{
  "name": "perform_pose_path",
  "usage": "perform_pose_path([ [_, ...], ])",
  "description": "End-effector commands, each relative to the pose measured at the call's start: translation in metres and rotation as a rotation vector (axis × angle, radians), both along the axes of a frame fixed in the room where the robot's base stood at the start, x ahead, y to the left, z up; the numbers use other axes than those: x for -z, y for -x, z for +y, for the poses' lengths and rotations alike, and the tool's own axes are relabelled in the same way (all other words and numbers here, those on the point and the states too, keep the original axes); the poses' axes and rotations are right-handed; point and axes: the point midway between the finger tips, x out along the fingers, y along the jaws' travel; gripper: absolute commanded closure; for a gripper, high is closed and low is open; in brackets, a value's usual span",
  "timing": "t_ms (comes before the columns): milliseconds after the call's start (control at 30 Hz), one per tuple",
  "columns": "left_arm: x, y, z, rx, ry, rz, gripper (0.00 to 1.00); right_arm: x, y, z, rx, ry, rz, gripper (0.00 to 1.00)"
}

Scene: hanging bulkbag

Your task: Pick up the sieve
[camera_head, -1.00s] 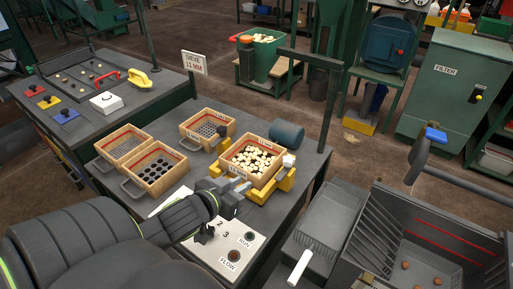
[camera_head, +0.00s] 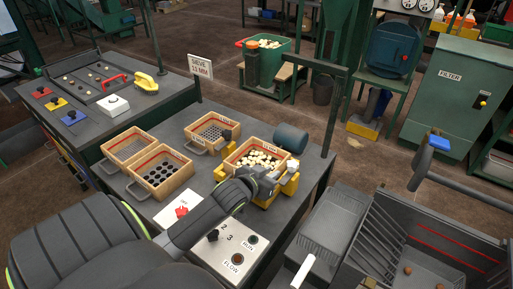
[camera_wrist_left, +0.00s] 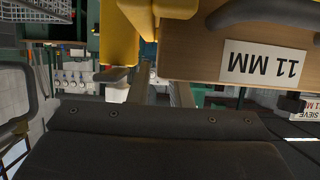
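A wooden sieve (camera_head: 235,158) full of pale pieces sits between the yellow clamps (camera_head: 289,184) of a shaker. Its wall (camera_wrist_left: 195,55) fills the upper right of the left wrist view, with an upside-down "11 MM" label and a dark handle (camera_wrist_left: 255,12). Three other wooden sieves stand on the table: one with a plain mesh (camera_head: 108,148), one with large holes (camera_head: 190,177), one with finer mesh (camera_head: 188,138). My left gripper (camera_head: 268,180) is at the shaker's near side; its fingers (camera_wrist_left: 160,92) are apart with nothing visible between them. My right gripper is out of view.
A sign reading "SIEVE 11 MM" (camera_head: 200,66) stands behind the sieves. A control panel (camera_head: 228,248) with a knob and buttons lies under my left forearm. A dark cylinder (camera_head: 291,138) and a green post (camera_head: 333,110) stand close behind the shaker.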

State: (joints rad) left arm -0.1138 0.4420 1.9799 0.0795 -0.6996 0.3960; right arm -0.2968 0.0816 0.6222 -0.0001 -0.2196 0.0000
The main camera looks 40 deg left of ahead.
Motion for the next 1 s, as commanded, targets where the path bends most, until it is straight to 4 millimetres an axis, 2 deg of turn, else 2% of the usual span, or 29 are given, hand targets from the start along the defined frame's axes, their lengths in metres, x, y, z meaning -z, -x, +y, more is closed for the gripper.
perform_pose_path([
  [200,0.007,-0.017,0.002,0.000,0.001,0.000,0.82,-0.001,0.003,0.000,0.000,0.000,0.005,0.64],
  [467,0.008,-0.018,0.002,0.000,0.000,0.000,0.82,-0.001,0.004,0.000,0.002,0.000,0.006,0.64],
  [600,0.008,-0.018,0.002,0.000,0.000,0.000,1.00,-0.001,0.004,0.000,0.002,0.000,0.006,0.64],
  [1000,0.006,-0.019,0.002,0.002,-0.003,-0.004,1.00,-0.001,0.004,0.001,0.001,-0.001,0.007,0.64],
])
